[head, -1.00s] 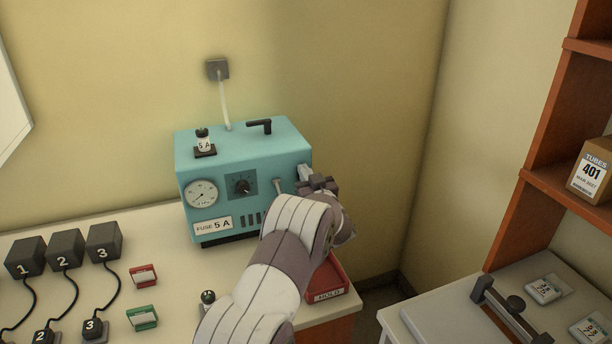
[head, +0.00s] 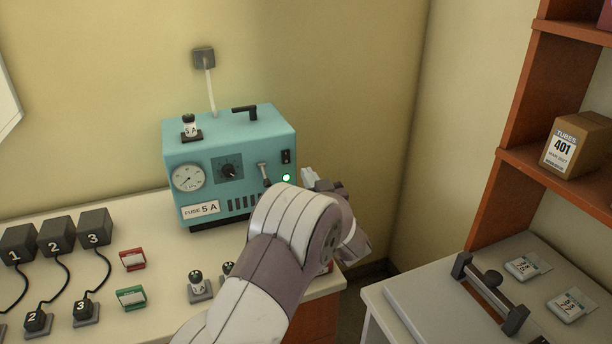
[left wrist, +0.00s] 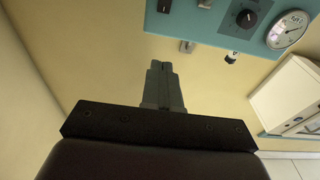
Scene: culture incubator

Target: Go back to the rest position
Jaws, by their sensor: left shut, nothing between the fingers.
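My left gripper (head: 325,186) is beside the front right corner of the teal incubator unit (head: 232,140), partly hidden behind my own arm. In the left wrist view its fingers (left wrist: 162,72) are closed together with nothing between them, and they are apart from the unit's panel. The teal unit has a round gauge (head: 187,177), a black dial (head: 228,170), a lever (head: 264,173), a black switch (head: 286,157) and a lit green lamp (head: 286,178). My right gripper is not in view.
Numbered black boxes (head: 56,236) with cables, a red card holder (head: 132,259), a green one (head: 130,298) and small fuse-like pieces (head: 199,286) are on the bench. An orange shelf (head: 540,130) and a side table (head: 400,290) stand at the right. A gap separates the two tables.

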